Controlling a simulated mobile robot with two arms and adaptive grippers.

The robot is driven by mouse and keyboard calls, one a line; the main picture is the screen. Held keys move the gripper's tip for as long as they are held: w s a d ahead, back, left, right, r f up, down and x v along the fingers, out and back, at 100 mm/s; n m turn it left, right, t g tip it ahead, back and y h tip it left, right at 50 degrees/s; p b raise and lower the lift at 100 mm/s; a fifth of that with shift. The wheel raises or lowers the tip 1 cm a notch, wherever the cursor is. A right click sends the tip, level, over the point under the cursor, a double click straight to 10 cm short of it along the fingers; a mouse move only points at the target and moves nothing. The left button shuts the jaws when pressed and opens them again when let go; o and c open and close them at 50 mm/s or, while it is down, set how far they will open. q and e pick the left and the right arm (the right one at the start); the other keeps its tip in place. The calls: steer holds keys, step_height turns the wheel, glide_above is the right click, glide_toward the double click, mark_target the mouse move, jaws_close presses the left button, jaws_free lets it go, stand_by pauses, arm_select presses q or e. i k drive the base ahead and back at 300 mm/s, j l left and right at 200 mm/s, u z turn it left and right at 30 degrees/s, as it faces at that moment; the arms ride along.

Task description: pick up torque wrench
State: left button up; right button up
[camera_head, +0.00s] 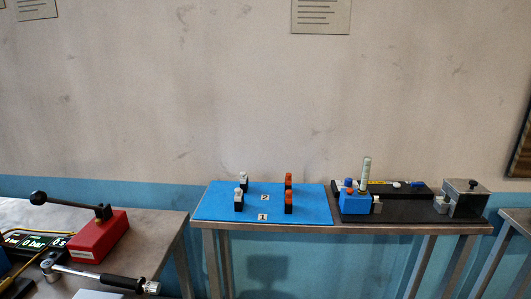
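The torque wrench (110,279) lies on the left table at the bottom left. It has a silver ratchet head at its left end, a silver shaft and a black grip with a silver end cap at its right. It lies nearly crosswise in the picture, tilted slightly down to the right. No gripper can be made out near it, and neither of my grippers is recognisable in this view.
Near the wrench are a red block (98,236) with a black ball-ended lever and a digital display (32,241). Dark shapes at the bottom left corner are unclear. A blue mat (264,203) with small fixtures and a black base plate (405,210) lie on the middle table.

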mark_target(51, 271)
steer(key=u, duration=1.35)
